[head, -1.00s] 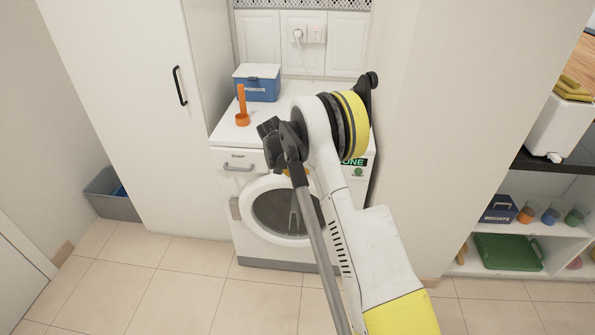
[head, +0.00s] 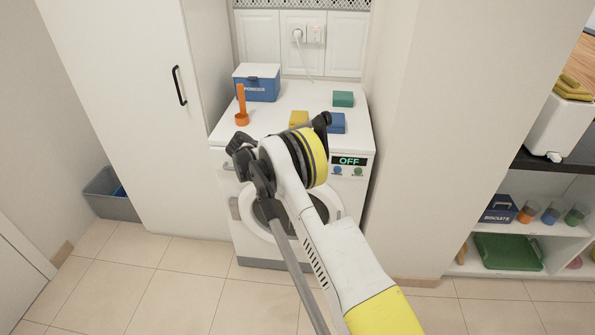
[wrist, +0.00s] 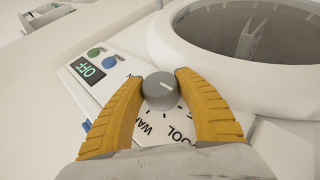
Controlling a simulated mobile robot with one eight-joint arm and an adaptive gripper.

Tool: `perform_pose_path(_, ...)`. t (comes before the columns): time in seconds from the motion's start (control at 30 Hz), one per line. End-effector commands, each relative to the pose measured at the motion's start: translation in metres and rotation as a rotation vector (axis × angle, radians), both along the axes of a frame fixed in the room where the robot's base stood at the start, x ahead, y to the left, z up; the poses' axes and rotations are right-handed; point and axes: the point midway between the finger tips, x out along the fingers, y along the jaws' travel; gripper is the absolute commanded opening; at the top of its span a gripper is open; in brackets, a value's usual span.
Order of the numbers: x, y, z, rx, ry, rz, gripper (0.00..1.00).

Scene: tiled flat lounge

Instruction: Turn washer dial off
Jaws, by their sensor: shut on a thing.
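The white washing machine (head: 356,200) stands in an alcove, with its round door (wrist: 255,55) closed. Its grey dial (wrist: 161,92) sits on the front panel, beside printed words such as WARM and COOL. My gripper (wrist: 161,77) is shut on the dial, with one yellow finger on each side of it. The panel display (head: 348,161) reads OFF, and the display also reads OFF in the wrist view (wrist: 86,69). In the head view my arm hides the dial and the gripper fingers.
A tall cabinet (head: 140,120) stands left. Blue (wrist: 110,60) and green (wrist: 96,52) buttons lie near the display.

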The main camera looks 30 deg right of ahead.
Motion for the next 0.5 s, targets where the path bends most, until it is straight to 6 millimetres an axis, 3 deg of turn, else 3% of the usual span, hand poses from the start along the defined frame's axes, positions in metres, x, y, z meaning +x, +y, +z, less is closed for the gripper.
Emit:
perform_pose_path(0.3, 0.0002, -0.0002, 0.0002, -0.002, 0.001, 0.001, 0.09)
perform_pose_path(0.33, 0.0002, -0.0002, 0.0002, -0.002, 0.001, 0.001, 0.42)
perform_pose_path(0.4, 0.0001, -0.0002, 0.0002, -0.002, 0.001, 0.001, 0.64)
perform_pose_path(0.5, 0.0002, 0.0001, 0.0000, -0.001, 0.000, 0.001, 0.64)
